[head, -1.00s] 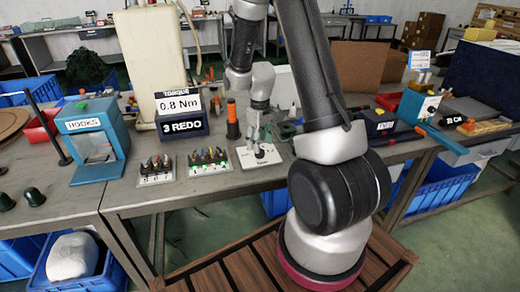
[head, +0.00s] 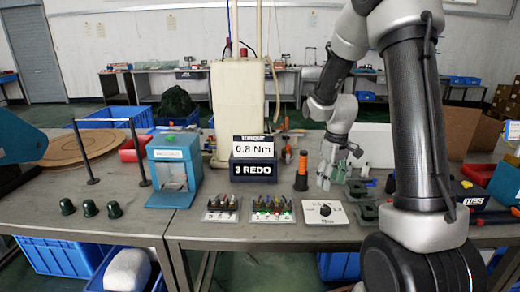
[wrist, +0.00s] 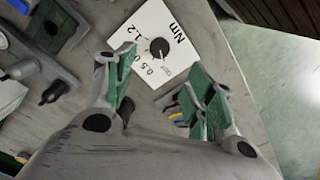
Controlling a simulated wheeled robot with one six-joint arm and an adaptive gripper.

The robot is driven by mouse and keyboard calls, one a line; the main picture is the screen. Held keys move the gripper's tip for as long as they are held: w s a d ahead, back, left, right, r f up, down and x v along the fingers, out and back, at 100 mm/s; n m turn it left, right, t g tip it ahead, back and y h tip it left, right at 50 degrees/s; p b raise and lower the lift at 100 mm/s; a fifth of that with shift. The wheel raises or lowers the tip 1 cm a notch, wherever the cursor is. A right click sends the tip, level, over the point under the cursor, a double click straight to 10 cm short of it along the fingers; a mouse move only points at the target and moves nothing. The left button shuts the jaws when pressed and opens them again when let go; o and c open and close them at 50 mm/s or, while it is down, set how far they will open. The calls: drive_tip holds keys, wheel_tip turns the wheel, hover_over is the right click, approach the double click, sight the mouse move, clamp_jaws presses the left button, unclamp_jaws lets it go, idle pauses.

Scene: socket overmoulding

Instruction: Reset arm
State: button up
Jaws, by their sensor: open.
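My gripper (head: 335,165) hangs above the workbench, just above and behind the white torque dial plate (head: 326,212). In the wrist view my gripper (wrist: 160,95) has its green-padded fingers spread apart, with nothing between them. The dial plate also shows in the wrist view (wrist: 140,75), with a black knob and the marks 0.5, 1.2 and Nm. My arm comes down from the upper right in the head view.
A torque display (head: 253,150) reads 0.8 Nm above a "3 REDO" sign. Two bit trays (head: 222,216) (head: 272,217), an orange-and-black cylinder (head: 301,172) and a blue box (head: 174,165) stand on the bench. Green caps (head: 90,208) are at the left.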

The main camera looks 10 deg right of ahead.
drive_tip(key=s+a+r+m+t, duration=0.2)
drive_tip(key=s+r, duration=0.8)
drive_tip(key=s, duration=0.1)
drive_tip(key=s+a+r+m+t, duration=0.1)
drive_tip(key=s+a+r+t, duration=0.1)
drive_tip(key=s+r, duration=0.7)
drive_tip(key=s+a, duration=0.1)
drive_tip(key=s, duration=0.2)
drive_tip(key=shift+s+r+m, duration=0.25)
drive_tip(key=shift+r+m, duration=0.1)
drive_tip(key=shift+m, duration=0.05)
